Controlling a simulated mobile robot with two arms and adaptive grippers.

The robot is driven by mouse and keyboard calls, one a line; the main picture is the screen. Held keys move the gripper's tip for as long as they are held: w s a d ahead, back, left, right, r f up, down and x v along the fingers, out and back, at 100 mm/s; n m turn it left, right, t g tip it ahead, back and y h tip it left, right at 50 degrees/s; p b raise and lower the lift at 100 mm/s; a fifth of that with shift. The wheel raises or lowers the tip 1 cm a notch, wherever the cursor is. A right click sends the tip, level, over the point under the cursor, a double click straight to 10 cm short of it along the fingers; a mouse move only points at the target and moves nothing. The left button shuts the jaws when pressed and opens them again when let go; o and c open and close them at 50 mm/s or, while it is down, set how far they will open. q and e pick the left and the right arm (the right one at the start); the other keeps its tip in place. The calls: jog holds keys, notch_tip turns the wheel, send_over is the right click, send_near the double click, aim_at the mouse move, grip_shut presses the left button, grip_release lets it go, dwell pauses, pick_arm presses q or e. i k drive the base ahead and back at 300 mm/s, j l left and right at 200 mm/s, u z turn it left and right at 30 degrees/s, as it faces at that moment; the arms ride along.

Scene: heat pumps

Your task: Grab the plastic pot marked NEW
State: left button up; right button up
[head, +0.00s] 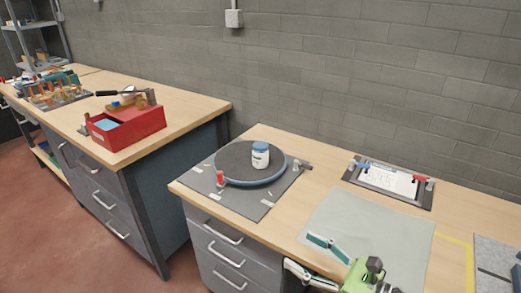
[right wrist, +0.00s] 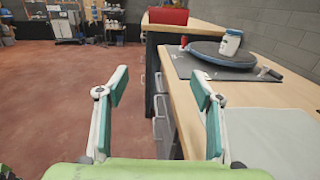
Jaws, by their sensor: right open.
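A small white plastic pot with a blue lid (head: 260,155) stands upright on a round dark turntable (head: 232,165). It has dark marking on its side, too small to read. It also shows in the right wrist view (right wrist: 231,43), ahead and right of the fingers. My right gripper (head: 304,254) is open and empty near the front edge of the bench, in front of the pot and well apart from it. Its two teal-padded fingers (right wrist: 160,88) are spread wide in the right wrist view. My left gripper is not in view.
The turntable sits on a grey mat (head: 246,211) with a red-topped piece (head: 220,178) at its front. A clipboard-like board (head: 392,181) lies at the back right. A pale green mat (head: 375,232) is bare beside my gripper. A red box (head: 127,128) stands on the other bench.

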aim_at(259, 161)
jog(key=i, duration=1.15)
